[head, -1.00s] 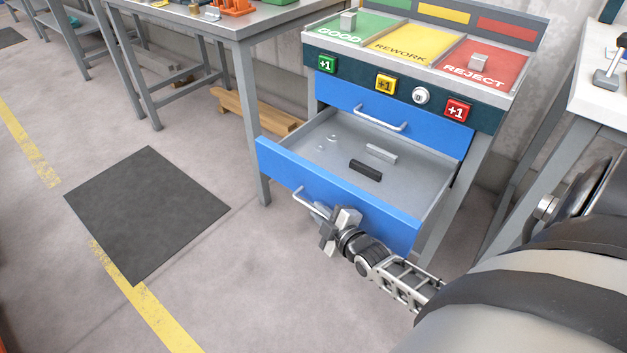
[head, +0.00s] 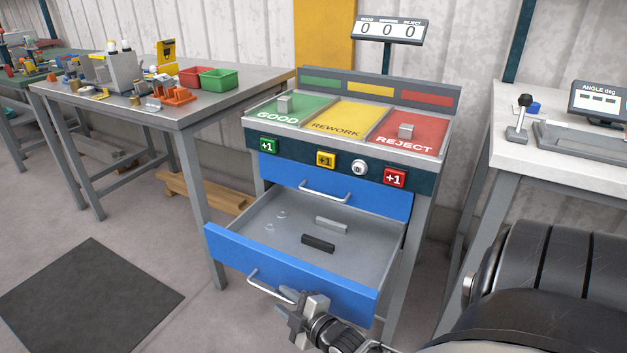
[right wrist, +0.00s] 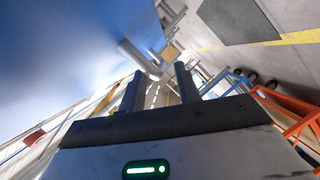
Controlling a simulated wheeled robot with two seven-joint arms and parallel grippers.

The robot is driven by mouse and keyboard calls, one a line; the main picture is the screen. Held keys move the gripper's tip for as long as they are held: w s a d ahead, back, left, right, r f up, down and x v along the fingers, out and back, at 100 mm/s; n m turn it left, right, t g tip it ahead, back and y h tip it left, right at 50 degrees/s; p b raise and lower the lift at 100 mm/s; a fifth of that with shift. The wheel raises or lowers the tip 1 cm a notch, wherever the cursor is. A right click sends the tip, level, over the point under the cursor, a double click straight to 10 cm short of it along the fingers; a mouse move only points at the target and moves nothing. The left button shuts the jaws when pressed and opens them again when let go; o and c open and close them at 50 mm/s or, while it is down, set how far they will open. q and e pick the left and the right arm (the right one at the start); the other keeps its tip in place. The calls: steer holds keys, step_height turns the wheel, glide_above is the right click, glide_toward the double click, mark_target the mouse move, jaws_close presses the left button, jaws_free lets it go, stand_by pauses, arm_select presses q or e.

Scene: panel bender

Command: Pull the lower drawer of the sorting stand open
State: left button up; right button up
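The sorting stand (head: 345,160) has two blue drawers. The lower drawer (head: 290,272) is pulled well out, showing its grey inside with a dark block (head: 318,243), a light grey block (head: 331,225) and small clear round pieces. The upper drawer (head: 350,196) is shut. My right gripper (head: 302,308) is at the right end of the lower drawer's handle (head: 262,285). In the right wrist view the gripper's fingers (right wrist: 160,85) are apart, and the handle (right wrist: 142,60) shows just beyond their tips; I cannot tell whether they touch. My left gripper is not in view.
A grey workbench (head: 235,103) with bins and parts stands on the left. A white table (head: 555,150) with a lever and angle display stands on the right. A dark mat (head: 90,300) lies on the floor. Floor in front of the stand is clear.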

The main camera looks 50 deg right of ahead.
steer(key=p+v, duration=0.2)
steer(key=v, duration=1)
steer(key=shift+s+r, duration=0.25)
